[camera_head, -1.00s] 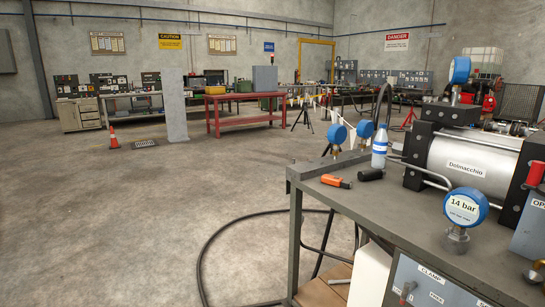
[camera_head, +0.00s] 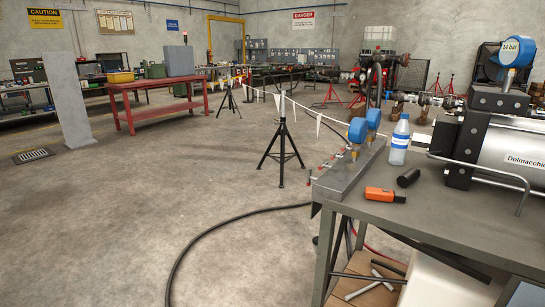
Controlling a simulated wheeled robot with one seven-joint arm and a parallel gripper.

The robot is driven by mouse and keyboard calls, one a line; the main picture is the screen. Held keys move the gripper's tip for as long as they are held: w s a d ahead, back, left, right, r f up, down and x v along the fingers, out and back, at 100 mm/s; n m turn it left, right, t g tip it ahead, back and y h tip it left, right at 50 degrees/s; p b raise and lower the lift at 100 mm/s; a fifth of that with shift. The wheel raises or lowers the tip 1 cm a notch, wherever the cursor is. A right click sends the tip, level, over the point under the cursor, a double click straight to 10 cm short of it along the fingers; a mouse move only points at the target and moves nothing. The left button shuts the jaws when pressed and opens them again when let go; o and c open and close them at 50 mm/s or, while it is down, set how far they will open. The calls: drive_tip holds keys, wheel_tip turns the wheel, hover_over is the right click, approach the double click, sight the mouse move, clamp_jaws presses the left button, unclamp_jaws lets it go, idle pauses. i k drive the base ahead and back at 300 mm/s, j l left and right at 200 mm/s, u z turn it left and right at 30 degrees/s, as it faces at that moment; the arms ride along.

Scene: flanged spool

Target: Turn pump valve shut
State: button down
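The pump (camera_head: 500,150), a silver cylinder labelled "Dolmacchio" with black end blocks, sits on the grey bench (camera_head: 430,222) at the right and is cut off by the picture edge. A blue gauge (camera_head: 516,52) reading "14 bar" stands above it. A grey manifold block (camera_head: 345,178) on the bench's left end carries two blue gauges (camera_head: 358,130) and small red parts along its left side. I cannot tell which part is the pump valve, or whether any valve is open. My gripper is not in view.
A water bottle (camera_head: 400,142), an orange tool (camera_head: 385,195) and a black cylinder (camera_head: 408,178) lie or stand on the bench. A black hose (camera_head: 215,240) curves over the floor. A black tripod (camera_head: 282,150) holds a flagged line beyond the bench. The floor at left is open.

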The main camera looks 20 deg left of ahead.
sight(325, 165)
drive_tip(key=i+j, duration=0.1)
drive_tip(key=j, duration=0.35)
drive_tip(key=i+j, duration=0.1)
drive_tip(key=j, duration=0.4)
drive_tip(key=i+j, duration=0.1)
drive_tip(key=j, duration=0.35)
drive_tip(key=i+j, duration=0.1)
drive_tip(key=j, duration=0.35)
